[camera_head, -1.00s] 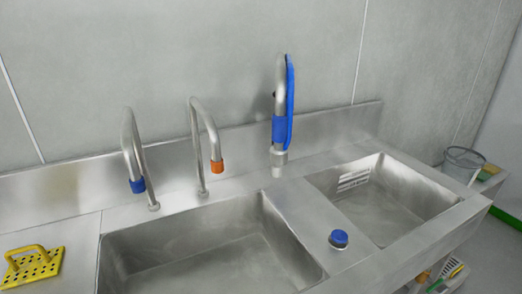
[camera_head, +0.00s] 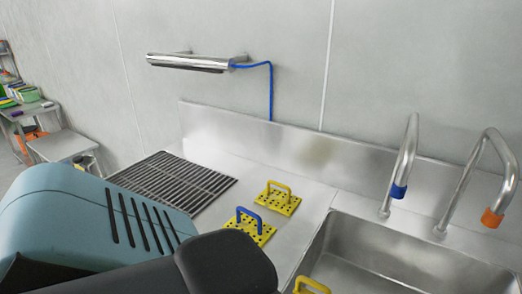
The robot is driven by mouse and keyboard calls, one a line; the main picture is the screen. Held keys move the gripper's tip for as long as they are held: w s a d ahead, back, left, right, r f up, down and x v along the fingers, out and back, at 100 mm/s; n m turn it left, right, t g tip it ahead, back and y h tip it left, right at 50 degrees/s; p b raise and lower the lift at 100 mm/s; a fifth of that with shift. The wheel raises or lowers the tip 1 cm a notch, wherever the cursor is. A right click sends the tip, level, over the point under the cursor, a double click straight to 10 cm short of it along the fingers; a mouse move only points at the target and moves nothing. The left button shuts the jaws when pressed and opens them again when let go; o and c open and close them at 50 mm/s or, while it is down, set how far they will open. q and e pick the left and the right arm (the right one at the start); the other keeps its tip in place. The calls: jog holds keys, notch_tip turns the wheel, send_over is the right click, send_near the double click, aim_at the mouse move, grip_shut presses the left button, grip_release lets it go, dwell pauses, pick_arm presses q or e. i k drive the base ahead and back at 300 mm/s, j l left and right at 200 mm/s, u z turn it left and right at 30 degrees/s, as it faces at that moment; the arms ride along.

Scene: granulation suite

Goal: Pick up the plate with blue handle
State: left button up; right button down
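The plate with the blue handle (camera_head: 262,235) lies on the steel counter left of the sink. It is a yellow plate with dark holes and an upright blue loop handle (camera_head: 249,216). Its near left part is hidden behind a dark grey rounded link of mine. A similar yellow plate with a yellow handle (camera_head: 278,201) lies just behind it. Another yellow handle (camera_head: 311,286) shows at the bottom edge, its plate mostly cut off. Neither of my grippers is in view.
A steel sink basin (camera_head: 372,262) with two curved taps (camera_head: 404,165) is at the right. A dark slotted grate (camera_head: 172,181) lies on the counter at the left. A wall-mounted steel bar (camera_head: 188,61) with a blue hose is above. Shelves (camera_head: 32,100) stand far left.

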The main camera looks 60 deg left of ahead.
aim_at(246, 220)
jog(key=j+u, duration=0.15)
jog(key=u, duration=1.65)
jog(key=k+j+z, duration=0.1)
jog(key=k+z, duration=0.75)
jog(key=i+j, duration=0.05)
jog(key=i, duration=0.05)
